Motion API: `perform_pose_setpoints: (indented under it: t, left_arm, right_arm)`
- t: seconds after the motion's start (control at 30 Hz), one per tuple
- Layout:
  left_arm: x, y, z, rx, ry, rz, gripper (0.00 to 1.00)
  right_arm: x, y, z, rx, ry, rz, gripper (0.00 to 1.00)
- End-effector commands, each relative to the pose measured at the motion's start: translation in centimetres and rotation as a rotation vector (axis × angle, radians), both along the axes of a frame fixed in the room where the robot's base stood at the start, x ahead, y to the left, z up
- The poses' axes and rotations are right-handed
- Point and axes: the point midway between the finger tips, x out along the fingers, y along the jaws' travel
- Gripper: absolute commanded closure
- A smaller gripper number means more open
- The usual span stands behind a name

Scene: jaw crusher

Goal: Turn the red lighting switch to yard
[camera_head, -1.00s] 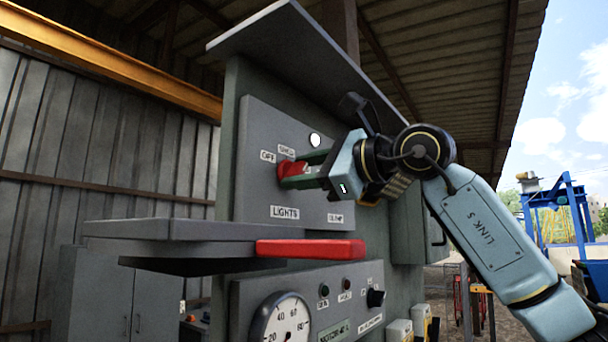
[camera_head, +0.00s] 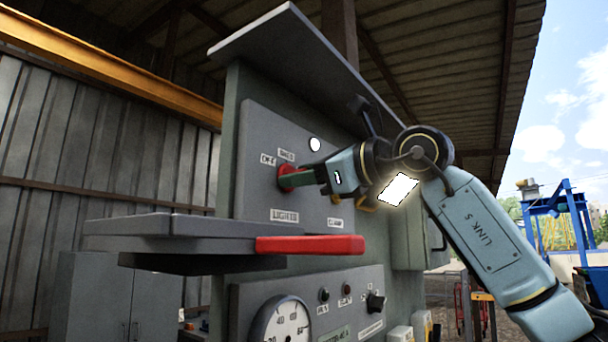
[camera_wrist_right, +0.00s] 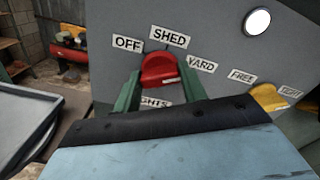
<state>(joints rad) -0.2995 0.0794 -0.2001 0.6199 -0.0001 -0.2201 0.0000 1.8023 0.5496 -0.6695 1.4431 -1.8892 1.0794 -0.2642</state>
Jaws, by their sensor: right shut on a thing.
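The red lighting switch (camera_head: 284,171) is on the upper grey panel above the LIGHTS label. In the right wrist view the red switch (camera_wrist_right: 160,70) has the labels OFF (camera_wrist_right: 127,43), SHED (camera_wrist_right: 168,37) and YARD (camera_wrist_right: 201,64) around it. My right gripper (camera_head: 293,179) is shut on the switch. In the wrist view its green fingers (camera_wrist_right: 160,86) lie on either side of the red knob. The fingers hide part of the knob, and I cannot tell exactly which label it points to. My left gripper is not in view.
A yellow switch (camera_wrist_right: 268,97) with FREE and TIGHT labels sits to the right. A white round lamp (camera_head: 315,144) is above. A grey shelf (camera_head: 170,226) with a red bar (camera_head: 310,245) juts out below the switch. A gauge (camera_head: 285,322) and small knobs are lower down.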

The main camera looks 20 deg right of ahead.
Motion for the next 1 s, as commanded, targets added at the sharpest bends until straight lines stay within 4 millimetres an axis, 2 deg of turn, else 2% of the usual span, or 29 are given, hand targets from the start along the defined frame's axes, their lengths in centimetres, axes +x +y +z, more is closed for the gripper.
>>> perform_pose_setpoints:
  t: [0.17,0.2,0.33,0.6,0.73,0.87,1.0]
  left_arm:
    - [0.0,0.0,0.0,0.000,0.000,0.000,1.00]
    - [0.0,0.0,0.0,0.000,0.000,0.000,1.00]
    - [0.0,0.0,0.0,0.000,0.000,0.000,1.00]
    - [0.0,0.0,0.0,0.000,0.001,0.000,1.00]
    - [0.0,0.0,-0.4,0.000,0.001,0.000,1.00]
    - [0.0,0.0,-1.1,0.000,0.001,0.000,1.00]
    - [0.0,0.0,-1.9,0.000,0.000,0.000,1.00]
  right_arm:
    - [0.1,0.0,-0.1,0.001,0.005,0.000,0.81]
    - [0.1,0.0,-0.1,0.001,0.005,0.000,0.53]
    - [0.0,0.0,-0.1,0.001,0.004,0.001,0.36]
    - [0.0,0.0,-0.1,0.000,0.002,0.000,0.36]
    - [-0.7,-0.6,-0.1,0.002,0.000,0.000,0.36]
    - [-2.4,-2.0,-0.2,0.001,-0.001,-0.003,0.36]
    - [-5.0,-4.0,-0.2,0.001,-0.002,-0.002,0.36]
